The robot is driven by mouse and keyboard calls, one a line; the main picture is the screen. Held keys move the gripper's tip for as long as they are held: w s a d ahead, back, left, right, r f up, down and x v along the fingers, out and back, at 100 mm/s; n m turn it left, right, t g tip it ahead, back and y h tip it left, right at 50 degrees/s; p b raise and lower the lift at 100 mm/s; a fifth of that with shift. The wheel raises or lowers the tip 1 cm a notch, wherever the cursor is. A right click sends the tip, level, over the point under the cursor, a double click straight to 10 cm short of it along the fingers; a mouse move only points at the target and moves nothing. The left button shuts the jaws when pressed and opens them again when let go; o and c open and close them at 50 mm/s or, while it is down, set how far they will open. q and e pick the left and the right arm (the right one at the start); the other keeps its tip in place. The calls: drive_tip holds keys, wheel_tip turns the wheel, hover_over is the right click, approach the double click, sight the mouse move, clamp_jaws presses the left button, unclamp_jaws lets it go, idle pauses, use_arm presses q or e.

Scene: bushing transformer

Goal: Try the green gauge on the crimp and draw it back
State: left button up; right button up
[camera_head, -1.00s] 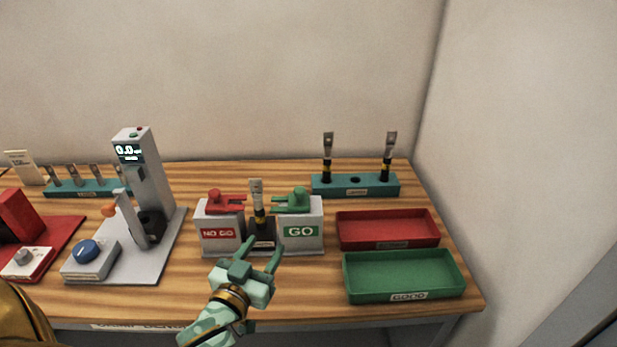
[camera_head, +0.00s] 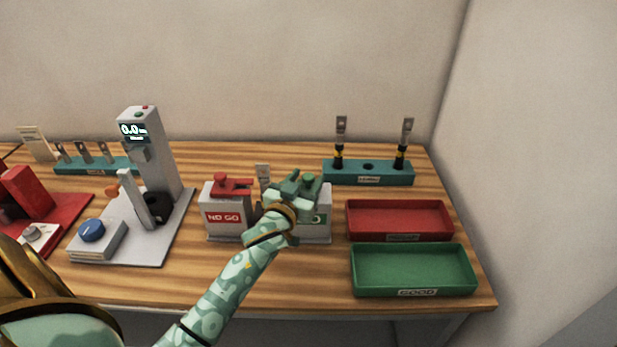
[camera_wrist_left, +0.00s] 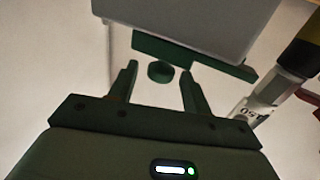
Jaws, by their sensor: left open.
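The green gauge (camera_wrist_left: 192,53) sits against the grey GO block (camera_head: 318,230) in the left wrist view, its round knob (camera_wrist_left: 160,72) between my left fingertips. My left gripper (camera_head: 297,182) is over the GO side and hides most of that gauge in the head view. Its fingers are open, one on each side of the knob, and I cannot tell whether they touch it. The crimp's metal lug (camera_head: 263,173) stands upright between the two blocks, its lower part hidden by my arm. My right gripper is not in view.
The red gauge (camera_head: 232,184) rests on the NO GO block (camera_head: 223,217) beside it. A red tray (camera_head: 400,218) and a green GOOD tray (camera_head: 413,268) lie empty at the right. A teal rack (camera_head: 370,174) holds two lugs behind. The grey tester (camera_head: 148,150) stands left.

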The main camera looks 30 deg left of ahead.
use_arm(q)
drive_tip(key=shift+w+a, duration=0.15)
drive_tip(key=shift+w, duration=0.75)
clamp_jaws()
drive_tip(key=shift+s+a+r+p, duration=0.15)
drive_tip(key=shift+s+a+p, duration=0.35)
drive_tip(key=shift+a+p, duration=0.25)
drive_tip(key=shift+s+a, duration=0.1)
drive_tip(key=shift+f, duration=0.2)
unclamp_jaws()
drive_tip(key=shift+s, duration=0.1)
drive_tip(key=s+d, duration=0.2)
drive_tip(key=s, duration=1.4)
drive_tip(key=shift+d, duration=0.3)
